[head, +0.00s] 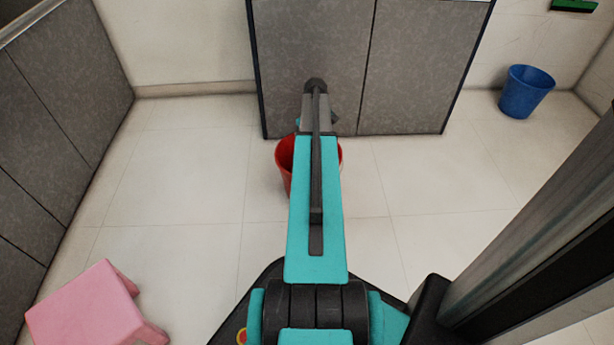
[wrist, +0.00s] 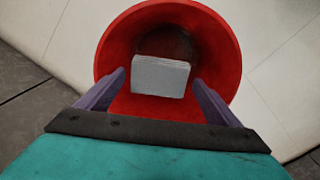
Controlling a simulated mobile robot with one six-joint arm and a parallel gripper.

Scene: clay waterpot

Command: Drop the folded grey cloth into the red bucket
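The red bucket (head: 284,160) stands on the floor in front of the grey partition, partly hidden behind my arm. In the wrist view I look down into the bucket (wrist: 222,50) from above its mouth. The folded grey cloth (wrist: 160,76), a pale block, shows inside the bucket's outline, in front of its dark bottom. My gripper (wrist: 160,74) has its two purple fingers spread wide, one on each side of the cloth in the picture. Red shows between each finger and the cloth, so they look apart. How deep the cloth is, I cannot tell. The head view hides the cloth.
A grey partition (head: 410,70) stands right behind the bucket. A blue bucket (head: 525,92) is at the back right. A pink stool (head: 85,310) is at the front left. Grey panels (head: 50,110) line the left side. The tiled floor (head: 175,190) between is clear.

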